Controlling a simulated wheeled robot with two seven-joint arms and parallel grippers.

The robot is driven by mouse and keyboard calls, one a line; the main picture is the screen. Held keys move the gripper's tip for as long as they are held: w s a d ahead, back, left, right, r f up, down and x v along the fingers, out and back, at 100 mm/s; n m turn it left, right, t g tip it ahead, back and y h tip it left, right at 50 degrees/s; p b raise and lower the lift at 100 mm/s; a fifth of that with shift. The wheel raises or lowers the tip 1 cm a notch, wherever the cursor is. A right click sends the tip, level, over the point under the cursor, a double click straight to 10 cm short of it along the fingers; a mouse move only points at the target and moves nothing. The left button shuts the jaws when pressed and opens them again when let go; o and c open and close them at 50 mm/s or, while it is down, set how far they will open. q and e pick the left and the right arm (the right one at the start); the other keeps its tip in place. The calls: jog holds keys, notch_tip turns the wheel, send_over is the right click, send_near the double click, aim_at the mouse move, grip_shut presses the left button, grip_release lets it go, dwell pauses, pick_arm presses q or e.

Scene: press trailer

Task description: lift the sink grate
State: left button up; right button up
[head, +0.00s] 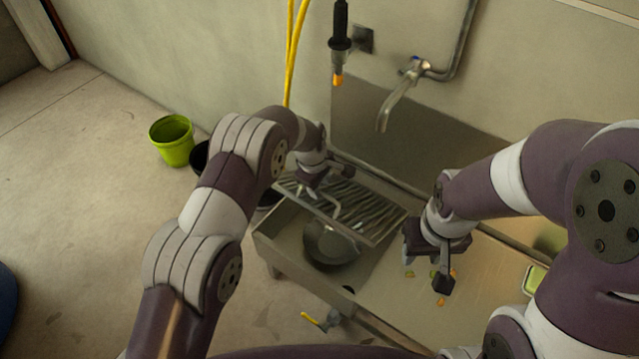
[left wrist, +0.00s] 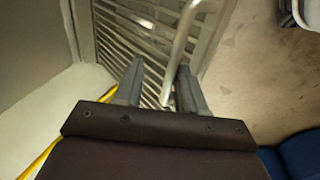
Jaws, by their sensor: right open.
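The sink grate (head: 372,212) is a metal rack of parallel bars with a raised loop handle. It lies over the back part of the sink basin (head: 283,240); I cannot tell whether all its edges rest on the rim. My left gripper (head: 322,192) is at the grate's handle, partly hidden by my arm. In the left wrist view its fingers (left wrist: 160,68) are apart, with the handle (left wrist: 181,40) between them, nearer the right finger. The grate's bars (left wrist: 125,35) show beyond. My right gripper (head: 427,270) is open and empty above the counter.
A dark round pan (head: 333,250) sits in the basin, below the grate's front edge. Small food scraps (head: 440,302) lie on the steel counter (head: 400,305). A faucet (head: 398,98) and a hanging sprayer (head: 340,40) are above. A green bucket (head: 172,142) stands on the floor at left.

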pick_arm(q)
jog(key=shift+r, duration=0.15)
notch_tip(320, 180, up, 12)
jog(key=s+a+p, duration=0.1)
jog(key=s+p, duration=0.1)
jog(key=shift+a+p, duration=0.25)
jog(key=shift+p, duration=0.1)
jog(key=shift+r, duration=0.1)
